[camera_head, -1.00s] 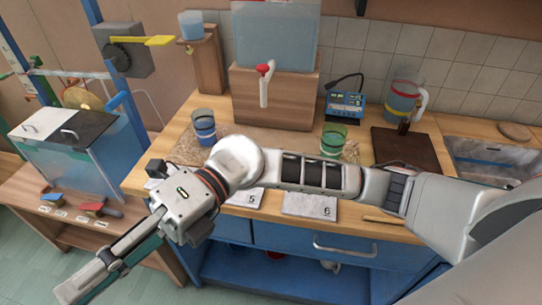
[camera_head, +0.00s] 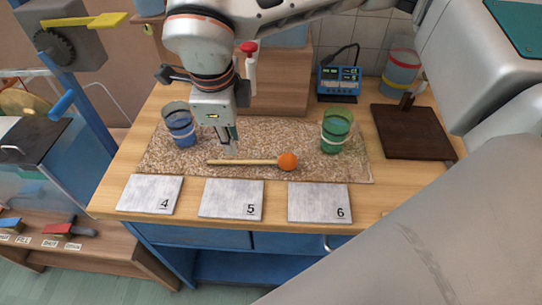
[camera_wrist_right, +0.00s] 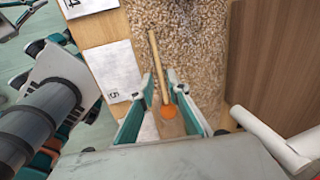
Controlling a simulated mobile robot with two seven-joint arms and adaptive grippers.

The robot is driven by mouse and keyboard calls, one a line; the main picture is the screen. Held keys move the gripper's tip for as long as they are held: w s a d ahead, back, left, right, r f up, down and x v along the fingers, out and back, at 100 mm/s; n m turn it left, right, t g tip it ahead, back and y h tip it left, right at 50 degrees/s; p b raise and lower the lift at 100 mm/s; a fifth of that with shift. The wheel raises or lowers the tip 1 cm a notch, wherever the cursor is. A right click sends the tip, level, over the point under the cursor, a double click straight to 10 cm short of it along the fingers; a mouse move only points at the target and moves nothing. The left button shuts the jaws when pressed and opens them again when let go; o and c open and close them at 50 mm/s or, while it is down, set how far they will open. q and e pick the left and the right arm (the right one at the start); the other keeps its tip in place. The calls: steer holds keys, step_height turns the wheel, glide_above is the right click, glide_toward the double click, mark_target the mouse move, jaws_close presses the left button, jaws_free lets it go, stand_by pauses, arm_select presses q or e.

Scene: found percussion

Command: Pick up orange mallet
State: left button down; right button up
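The orange mallet (camera_head: 287,161) lies on the speckled mat (camera_head: 310,172), its wooden handle pointing left and its orange ball at the right end. My right gripper (camera_head: 228,145) points down close to the handle in the head view; its exact height is unclear. In the right wrist view my right gripper (camera_wrist_right: 160,80) has its teal-lined fingers apart, with the mallet (camera_wrist_right: 168,111) visible between them. Nothing is held.
A blue cup (camera_head: 181,128) stands left of the gripper and a green cup (camera_head: 336,131) right of the mallet ball. Plates 4 (camera_head: 150,195), 5 (camera_head: 231,199) and 6 (camera_head: 319,202) lie along the front edge. A dark board (camera_head: 412,132) lies at right.

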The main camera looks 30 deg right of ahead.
mark_target(237, 161)
steer(key=f, duration=0.7)
steer(key=shift+w+d+f, duration=0.2)
steer(key=shift+w+d, duration=0.2)
jaws_close()
